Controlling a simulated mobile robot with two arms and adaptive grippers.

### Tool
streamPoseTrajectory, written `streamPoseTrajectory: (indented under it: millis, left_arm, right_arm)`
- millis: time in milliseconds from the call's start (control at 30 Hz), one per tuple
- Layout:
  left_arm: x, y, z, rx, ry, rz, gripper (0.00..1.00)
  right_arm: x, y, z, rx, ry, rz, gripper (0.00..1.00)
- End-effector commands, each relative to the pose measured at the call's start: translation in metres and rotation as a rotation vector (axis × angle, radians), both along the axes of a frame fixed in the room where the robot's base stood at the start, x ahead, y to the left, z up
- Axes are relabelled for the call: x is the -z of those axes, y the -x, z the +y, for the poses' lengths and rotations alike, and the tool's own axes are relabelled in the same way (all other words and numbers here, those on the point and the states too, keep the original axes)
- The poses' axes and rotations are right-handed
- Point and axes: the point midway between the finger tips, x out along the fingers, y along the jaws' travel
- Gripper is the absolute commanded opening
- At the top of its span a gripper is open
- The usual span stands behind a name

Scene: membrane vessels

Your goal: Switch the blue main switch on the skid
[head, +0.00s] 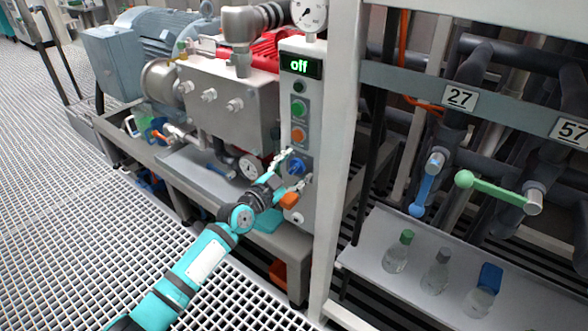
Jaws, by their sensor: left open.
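The blue main switch (296,167) is a round knob on the grey control panel (312,205) of the skid. I cannot tell whether the fingers touch the knob. My left arm comes up from the bottom left. My right gripper is not in view.
A green button (298,108) and an orange button (298,134) sit above the switch. A white post (340,150) stands close to the panel's right. Bottles stand on a shelf (378,250) at the right. Grating floor (70,220) is clear at the left.

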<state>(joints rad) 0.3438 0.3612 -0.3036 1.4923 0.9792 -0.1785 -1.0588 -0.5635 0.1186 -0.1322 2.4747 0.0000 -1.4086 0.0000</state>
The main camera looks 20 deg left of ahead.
Motion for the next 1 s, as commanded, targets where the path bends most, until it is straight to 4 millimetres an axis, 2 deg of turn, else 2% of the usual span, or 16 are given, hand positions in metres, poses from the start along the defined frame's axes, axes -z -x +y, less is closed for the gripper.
streamPoseTrajectory:
  millis: [100, 500, 767, 1000]
  left_arm:
    - [0.0000, 0.0002, 0.0001, 0.000, 0.000, 0.000, 0.61]
    - [0.0003, 0.0005, 0.0001, 0.000, 0.000, 0.000, 0.11]
    - [0.0004, 0.0004, 0.0003, 0.000, 0.027, 0.011, 0.11]
    - [-0.0003, 0.0000, 0.0018, 0.001, 0.144, 0.053, 0.11]
  right_arm:
    - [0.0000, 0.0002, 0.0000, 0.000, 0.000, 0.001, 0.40]
    - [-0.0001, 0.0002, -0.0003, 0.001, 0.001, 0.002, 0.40]
    - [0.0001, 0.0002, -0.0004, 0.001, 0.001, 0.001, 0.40]
    - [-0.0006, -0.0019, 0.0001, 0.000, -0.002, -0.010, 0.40]
